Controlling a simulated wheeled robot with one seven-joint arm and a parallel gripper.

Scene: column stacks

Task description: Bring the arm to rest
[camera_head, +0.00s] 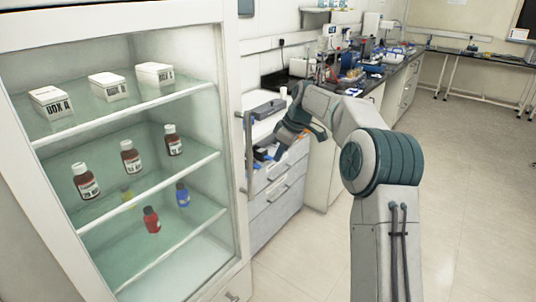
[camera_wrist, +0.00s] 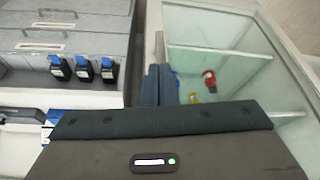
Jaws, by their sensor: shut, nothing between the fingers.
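My arm reaches forward from the right of the head view, bent at the elbow, with its wrist angled down. My gripper (camera_head: 281,149) is in front of the grey drawer unit, just right of the glass cabinet. In the wrist view its two blue-grey fingers (camera_wrist: 159,78) lie side by side, shut with nothing between them. They point toward the gap between the drawers and the cabinet. In the head view the fingertips are small and partly merge with the drawer behind, so contact cannot be told.
The cabinet (camera_head: 228,130) holds white boxes (camera_head: 108,86), brown bottles (camera_head: 131,158), a red bottle (camera_head: 152,219) and a blue bottle (camera_head: 182,195). Blue-capped bottles (camera_wrist: 84,69) stand in an open drawer. A cluttered bench (camera_head: 377,75) runs behind. The floor (camera_head: 480,190) at right is clear.

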